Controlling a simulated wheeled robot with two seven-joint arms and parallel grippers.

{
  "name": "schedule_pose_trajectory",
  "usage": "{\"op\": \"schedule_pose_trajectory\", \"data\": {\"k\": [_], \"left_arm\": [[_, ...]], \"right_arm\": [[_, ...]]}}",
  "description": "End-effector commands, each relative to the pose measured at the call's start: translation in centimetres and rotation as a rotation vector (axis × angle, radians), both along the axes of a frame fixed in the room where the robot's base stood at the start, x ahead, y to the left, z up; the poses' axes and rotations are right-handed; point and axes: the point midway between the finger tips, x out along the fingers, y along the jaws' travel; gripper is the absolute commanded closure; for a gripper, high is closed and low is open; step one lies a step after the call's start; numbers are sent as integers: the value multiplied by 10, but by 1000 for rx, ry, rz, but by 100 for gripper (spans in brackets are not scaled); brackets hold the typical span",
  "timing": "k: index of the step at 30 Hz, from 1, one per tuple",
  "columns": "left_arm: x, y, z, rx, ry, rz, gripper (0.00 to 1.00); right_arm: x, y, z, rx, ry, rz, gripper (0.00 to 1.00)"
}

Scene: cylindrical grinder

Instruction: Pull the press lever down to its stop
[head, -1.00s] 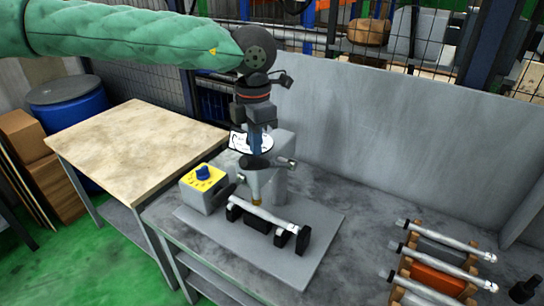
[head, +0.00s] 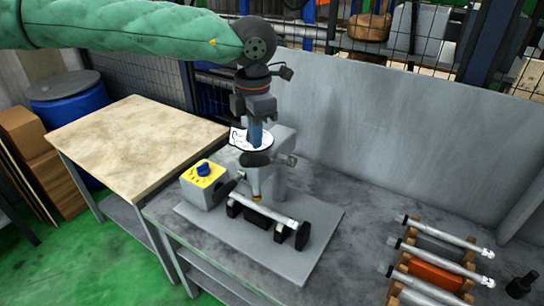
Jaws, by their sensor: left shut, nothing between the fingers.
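A grey press-like machine (head: 281,183) stands on a grey base plate (head: 262,245). It has a round white plate (head: 250,139), a dark round cap (head: 257,158) and a short dark piece (head: 286,160) to the right. I cannot tell surely which part is the press lever. A metal shaft (head: 262,212) lies on black supports below the brass-coloured tip. My left gripper (head: 255,143) points down in front of the round plate, its blue-grey fingers shut and empty. It hides part of the machine; whether it touches the machine is unclear. My right gripper is not in view.
A yellow control box (head: 204,174) with a blue knob stands left of the machine. A rack (head: 432,274) with several shafts is at the lower right. A wooden-topped table (head: 130,140) adjoins at left. A grey wall panel (head: 400,145) rises behind the bench.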

Motion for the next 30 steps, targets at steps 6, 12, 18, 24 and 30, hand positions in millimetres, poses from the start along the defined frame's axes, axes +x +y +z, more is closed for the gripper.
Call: {"op": "schedule_pose_trajectory", "data": {"k": [6, 12, 18, 24, 30], "left_arm": [[0, 0, 14, -1, 1, 0, 100], [0, 0, 27, -2, -1, 1, 100], [0, 0, 40, -2, -1, 1, 100], [0, 0, 51, -1, 1, 1, 100], [0, 0, 55, -1, 1, 0, 100]], "right_arm": [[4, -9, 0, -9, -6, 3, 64], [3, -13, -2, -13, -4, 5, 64], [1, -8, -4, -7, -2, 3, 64], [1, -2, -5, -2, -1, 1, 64], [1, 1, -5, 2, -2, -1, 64]]}}
